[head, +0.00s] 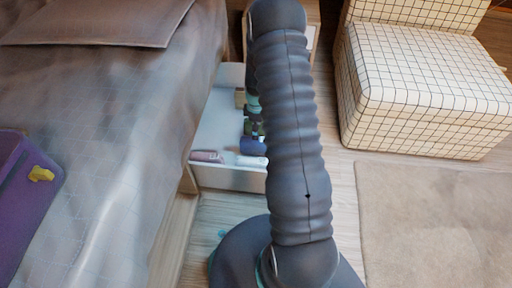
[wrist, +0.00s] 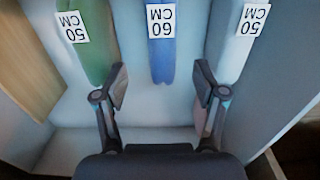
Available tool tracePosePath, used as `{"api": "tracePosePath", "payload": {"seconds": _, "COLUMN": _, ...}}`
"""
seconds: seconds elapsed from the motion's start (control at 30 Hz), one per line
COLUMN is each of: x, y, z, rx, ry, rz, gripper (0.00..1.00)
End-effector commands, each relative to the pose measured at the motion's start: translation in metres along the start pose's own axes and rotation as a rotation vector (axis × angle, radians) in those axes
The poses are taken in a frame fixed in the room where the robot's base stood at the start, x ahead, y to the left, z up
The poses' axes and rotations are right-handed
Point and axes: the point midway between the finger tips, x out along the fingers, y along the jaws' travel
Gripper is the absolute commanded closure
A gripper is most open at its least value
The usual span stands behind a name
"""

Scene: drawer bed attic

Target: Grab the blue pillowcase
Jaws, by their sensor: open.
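The blue pillowcase (wrist: 161,62) is a long folded or rolled strip with a white "60 CM" tag, in the middle of the wrist view. It lies in a pale open drawer between a green strip (wrist: 93,55) tagged "50 CM" and a whitish strip (wrist: 232,60) tagged "50 CM". My gripper (wrist: 160,84) is open and empty, with one finger to each side of the blue strip's near end. I cannot tell its height above the strip. In the head view, a blue piece (head: 251,146) shows in the drawer, partly hidden by my arm.
The drawer (head: 226,178) is pulled out from under the bed (head: 120,130). Its walls stand close around the strips. A pinkish roll (head: 206,156) and a white roll (head: 250,161) lie at its near end. A checked armchair (head: 420,95) and rug (head: 430,220) are to the right.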

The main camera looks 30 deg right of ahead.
Motion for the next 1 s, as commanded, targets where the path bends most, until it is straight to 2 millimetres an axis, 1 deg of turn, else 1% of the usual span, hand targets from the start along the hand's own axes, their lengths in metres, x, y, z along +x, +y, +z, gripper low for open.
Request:
{"api": "tracePosePath", "payload": {"seconds": 0.03, "x": 0.009, "y": 0.000, "z": 0.000, "rx": 0.000, "ry": -0.001, "rz": -0.003, "gripper": 0.29}}
{"api": "tracePosePath", "payload": {"seconds": 0.1, "x": 0.017, "y": 0.000, "z": 0.000, "rx": 0.001, "ry": 0.000, "rz": -0.001, "gripper": 0.29}}
{"api": "tracePosePath", "payload": {"seconds": 0.37, "x": 0.029, "y": 0.000, "z": 0.000, "rx": 0.001, "ry": 0.000, "rz": 0.000, "gripper": 0.29}}
{"api": "tracePosePath", "payload": {"seconds": 0.43, "x": 0.035, "y": -0.001, "z": 0.000, "rx": 0.001, "ry": 0.000, "rz": -0.001, "gripper": 0.29}}
{"api": "tracePosePath", "payload": {"seconds": 0.7, "x": 0.071, "y": -0.003, "z": 0.000, "rx": 0.001, "ry": 0.000, "rz": 0.000, "gripper": 0.29}}
{"api": "tracePosePath", "payload": {"seconds": 0.8, "x": 0.077, "y": -0.003, "z": 0.000, "rx": 0.001, "ry": 0.000, "rz": 0.000, "gripper": 0.29}}
{"api": "tracePosePath", "payload": {"seconds": 0.97, "x": 0.076, "y": -0.003, "z": 0.000, "rx": 0.001, "ry": 0.000, "rz": 0.001, "gripper": 0.29}}
{"api": "tracePosePath", "payload": {"seconds": 1.0, "x": 0.076, "y": -0.003, "z": 0.000, "rx": 0.001, "ry": 0.000, "rz": 0.001, "gripper": 0.32}}
